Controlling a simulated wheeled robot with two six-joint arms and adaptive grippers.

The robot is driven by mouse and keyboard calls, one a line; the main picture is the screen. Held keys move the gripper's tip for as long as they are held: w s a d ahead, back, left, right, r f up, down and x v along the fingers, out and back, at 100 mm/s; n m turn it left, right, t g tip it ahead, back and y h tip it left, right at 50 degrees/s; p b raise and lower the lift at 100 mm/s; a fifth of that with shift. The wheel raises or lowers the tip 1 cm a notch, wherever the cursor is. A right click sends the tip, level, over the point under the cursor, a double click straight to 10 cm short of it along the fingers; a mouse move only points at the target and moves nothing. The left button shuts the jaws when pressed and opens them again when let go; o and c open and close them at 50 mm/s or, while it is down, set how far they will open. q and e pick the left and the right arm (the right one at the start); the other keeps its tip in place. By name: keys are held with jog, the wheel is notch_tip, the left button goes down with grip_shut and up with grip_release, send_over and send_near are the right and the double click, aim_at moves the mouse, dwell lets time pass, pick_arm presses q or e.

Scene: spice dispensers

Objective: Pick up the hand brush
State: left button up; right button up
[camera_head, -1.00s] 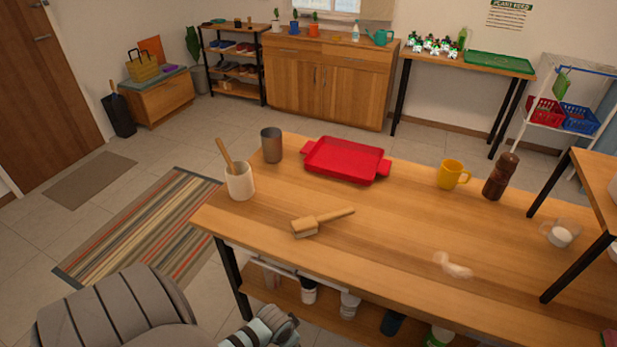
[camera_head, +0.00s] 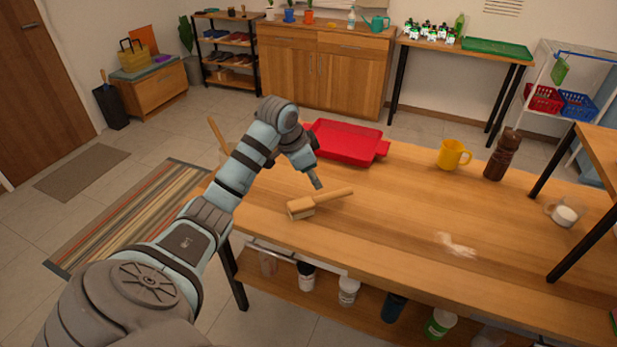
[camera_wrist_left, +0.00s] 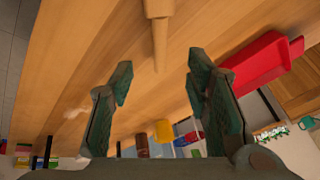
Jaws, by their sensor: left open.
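The hand brush (camera_head: 318,203) lies on the wooden table, its handle pointing to the right and slightly away and its block head at the left. In the left wrist view the brush handle (camera_wrist_left: 159,40) comes down from the top edge, between and beyond the fingertips. My left gripper (camera_head: 316,180) is above the table just behind the brush, pointing down and apart from it. In the left wrist view its two fingers (camera_wrist_left: 160,75) are spread with nothing between them. My right gripper is not in view.
A red tray (camera_head: 347,142) stands close behind my left gripper. A yellow mug (camera_head: 452,155) and a brown pepper mill (camera_head: 502,156) stand to the right. A white spill (camera_head: 457,247) lies on the table (camera_head: 400,215). A shelf unit (camera_head: 598,150) stands at the right end.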

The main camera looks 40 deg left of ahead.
aim_at(325, 196)
pick_arm(q)
jog(key=b+x, duration=0.3)
jog(key=x, duration=1)
jog(key=shift+w+d+f+b, duration=0.1)
jog(key=shift+w+f+b, duration=0.15)
jog(key=shift+b, duration=0.1)
jog(key=shift+r, duration=0.1)
grip_shut()
